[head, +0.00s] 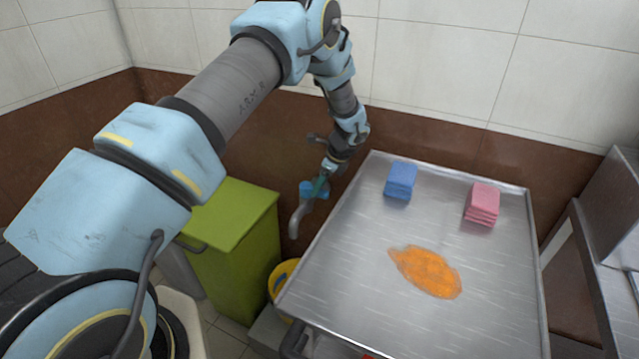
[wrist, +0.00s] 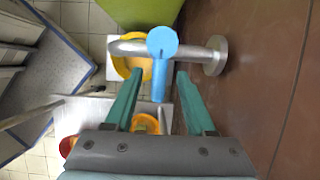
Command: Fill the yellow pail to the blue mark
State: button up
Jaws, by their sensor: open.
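The yellow pail (head: 282,272) stands low beside the green bin, partly hidden by the steel table. In the wrist view a yellow pail (wrist: 118,62) sits below the end of the tap's spout, which covers part of it. I cannot make out a blue mark or the level inside. The metal tap (head: 299,213) comes out of the wall and has a blue lever (wrist: 161,42). My gripper (wrist: 160,70) is open, with its teal fingers on either side of the lever's stem; I cannot tell whether they touch it. In the head view my gripper (head: 322,183) is at the tap.
The steel table (head: 340,270) holds blue cloths (head: 400,180), pink cloths (head: 482,203) and an orange spill (head: 427,272). A green bin (head: 235,235) stands left of the tap. The brown wall is close.

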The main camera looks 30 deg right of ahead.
jog(key=shift+w+a+f, duration=0.1)
jog(key=shift+f, duration=0.25)
grip_shut()
dwell(1.2)
